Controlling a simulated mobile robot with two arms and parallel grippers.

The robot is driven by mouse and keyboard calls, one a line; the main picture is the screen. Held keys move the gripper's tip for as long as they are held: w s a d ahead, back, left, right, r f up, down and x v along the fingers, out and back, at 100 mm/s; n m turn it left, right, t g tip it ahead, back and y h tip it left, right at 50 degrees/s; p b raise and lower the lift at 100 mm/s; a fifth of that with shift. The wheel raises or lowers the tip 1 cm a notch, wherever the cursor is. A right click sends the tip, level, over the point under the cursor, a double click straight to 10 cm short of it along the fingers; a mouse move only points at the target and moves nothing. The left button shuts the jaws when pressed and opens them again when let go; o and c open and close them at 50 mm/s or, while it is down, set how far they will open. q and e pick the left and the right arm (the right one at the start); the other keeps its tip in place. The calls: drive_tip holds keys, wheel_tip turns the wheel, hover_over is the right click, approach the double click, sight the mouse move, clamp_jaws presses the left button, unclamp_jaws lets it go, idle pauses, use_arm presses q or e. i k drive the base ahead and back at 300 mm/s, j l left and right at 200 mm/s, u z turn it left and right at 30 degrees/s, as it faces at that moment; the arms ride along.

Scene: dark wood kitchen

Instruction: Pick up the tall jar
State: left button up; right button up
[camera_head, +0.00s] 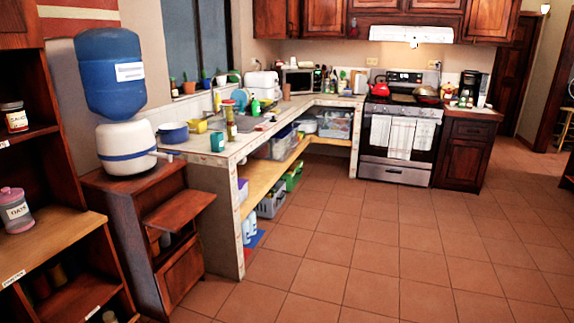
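A tall, narrow jar (230,124) with reddish and yellowish colouring stands upright near the front end of the tiled counter (262,136). It is small in the picture, so its lid and label are unclear. A teal mug (217,142) stands just in front and to the left of it. Two other jars stand on the left shelf unit: a dark-lidded one with a white label (14,117) and a pink-lidded one (14,210). Neither of my grippers shows in this view.
A blue water bottle on a white dispenser (125,148) stands on a wooden cabinet (166,238) left of the counter. A blue pot (174,132) and yellow bowl (196,126) are near the jar. A stove (402,135) is at the back. The tiled floor (385,255) is clear.

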sight(228, 114)
drive_tip(key=i, duration=2.4)
